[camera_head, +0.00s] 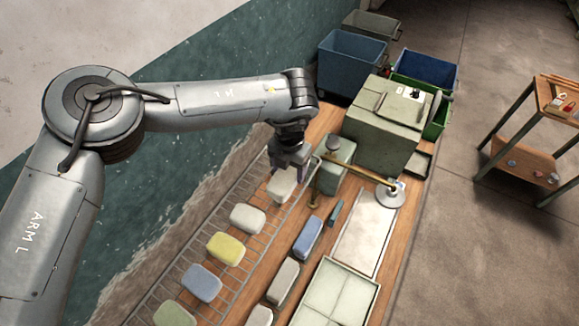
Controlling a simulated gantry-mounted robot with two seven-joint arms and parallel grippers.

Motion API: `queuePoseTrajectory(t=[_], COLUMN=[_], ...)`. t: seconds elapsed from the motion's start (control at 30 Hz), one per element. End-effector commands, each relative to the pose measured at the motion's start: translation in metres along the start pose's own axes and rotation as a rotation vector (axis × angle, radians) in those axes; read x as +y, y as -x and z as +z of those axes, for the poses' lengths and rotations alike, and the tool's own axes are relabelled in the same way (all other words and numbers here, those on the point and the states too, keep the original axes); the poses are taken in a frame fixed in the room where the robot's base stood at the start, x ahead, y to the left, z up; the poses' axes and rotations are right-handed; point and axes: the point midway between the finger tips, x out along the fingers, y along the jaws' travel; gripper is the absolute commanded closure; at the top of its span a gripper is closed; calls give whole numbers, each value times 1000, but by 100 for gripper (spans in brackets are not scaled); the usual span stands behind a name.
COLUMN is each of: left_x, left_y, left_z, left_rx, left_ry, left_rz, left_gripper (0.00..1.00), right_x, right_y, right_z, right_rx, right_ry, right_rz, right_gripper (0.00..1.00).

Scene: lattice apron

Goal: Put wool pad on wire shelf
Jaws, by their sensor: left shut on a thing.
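My left gripper (287,158) points down over the upper end of the wire shelf (178,268) and is shut on a pale cream pad, which I take to be the wool pad (281,187). The gripper body hides the pad's upper edge. The pad is over or on the shelf's wires; I cannot tell whether it touches them. A whitish pad (248,219), a yellow pad (226,248), a blue pad (201,282) and a green pad (174,314) lie in a row down the shelf. My right gripper is not in view.
Beside the shelf on the wooden counter are a blue block (307,237), a grey block (284,281) and a pale tray (335,296). A brass rail (352,174) and green box (338,158) stand close right of the gripper. A large greenish case (386,130) is behind.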

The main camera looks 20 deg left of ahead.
Motion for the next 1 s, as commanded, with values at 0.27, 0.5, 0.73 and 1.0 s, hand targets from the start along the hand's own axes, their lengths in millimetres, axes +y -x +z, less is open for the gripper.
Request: queuePoseTrajectory(t=[0.27,0.5,0.73,1.0], left_x=[0,0,0,0], left_y=[-8,-12,-10,-8], left_z=[0,0,0,0], left_rx=[-1,0,0,-1], left_ry=[0,1,1,1], left_rz=[-1,-1,0,0], left_gripper=[67,67,12,12], right_x=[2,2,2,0], right_y=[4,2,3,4], right_z=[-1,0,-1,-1], right_rx=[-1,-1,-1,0], right_ry=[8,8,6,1], right_rz=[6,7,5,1], right_gripper=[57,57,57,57])
